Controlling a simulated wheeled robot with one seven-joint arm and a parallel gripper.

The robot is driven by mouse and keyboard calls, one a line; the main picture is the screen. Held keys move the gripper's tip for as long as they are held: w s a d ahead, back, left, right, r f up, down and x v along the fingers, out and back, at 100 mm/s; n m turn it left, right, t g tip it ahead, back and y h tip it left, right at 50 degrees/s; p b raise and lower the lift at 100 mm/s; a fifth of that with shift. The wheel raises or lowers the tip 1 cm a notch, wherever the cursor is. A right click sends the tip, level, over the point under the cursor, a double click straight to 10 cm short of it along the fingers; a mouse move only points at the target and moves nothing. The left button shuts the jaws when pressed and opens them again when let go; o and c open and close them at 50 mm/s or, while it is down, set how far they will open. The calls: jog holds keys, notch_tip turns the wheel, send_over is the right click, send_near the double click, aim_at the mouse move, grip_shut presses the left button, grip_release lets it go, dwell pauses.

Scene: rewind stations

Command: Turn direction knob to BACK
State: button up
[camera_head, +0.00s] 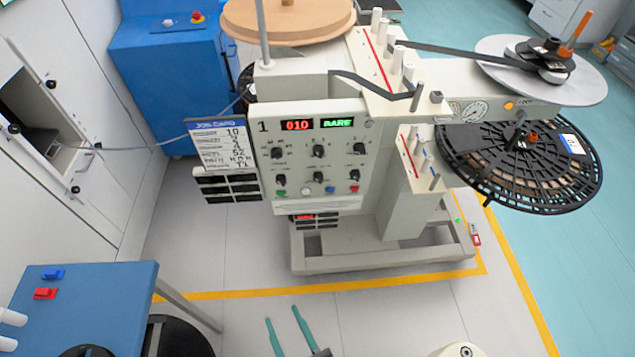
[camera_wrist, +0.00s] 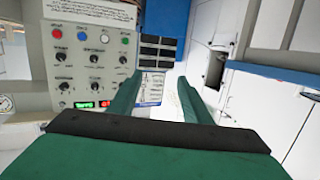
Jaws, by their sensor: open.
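The machine's pale control panel (camera_head: 316,165) faces me in the head view, with two rows of black knobs and a row of coloured buttons below them. The knob labels are too small to read, so I cannot tell which one is the direction knob or where it points. My gripper (camera_head: 282,315) is at the bottom of the head view, its two teal fingers apart and empty, well below the panel. In the wrist view the panel (camera_wrist: 92,70) appears upside down at the left. My open fingers (camera_wrist: 159,79) lie to its right, touching nothing visible.
Displays (camera_head: 317,124) on the panel read "010" and apparently "BARE". A job card (camera_head: 222,145) hangs left of the panel. A blue table (camera_head: 110,290) stands at lower left, a blue cabinet (camera_head: 175,60) behind. A black reel (camera_head: 520,165) juts out at right.

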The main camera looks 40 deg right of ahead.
jog(key=w+d+f+m+h, duration=0.1)
jog(key=w+d+m+h, duration=0.2)
jog(key=w+d, duration=0.75)
jog(key=m+h, duration=0.4)
send_near(319, 182)
jog(key=shift+g, duration=0.4)
jog(key=x, duration=0.9)
jog(key=shift+w+a+r, duration=0.1)
jog(key=shift+a+r, duration=0.05)
jog(key=shift+r, duration=0.25)
jog(key=c, duration=1.1)
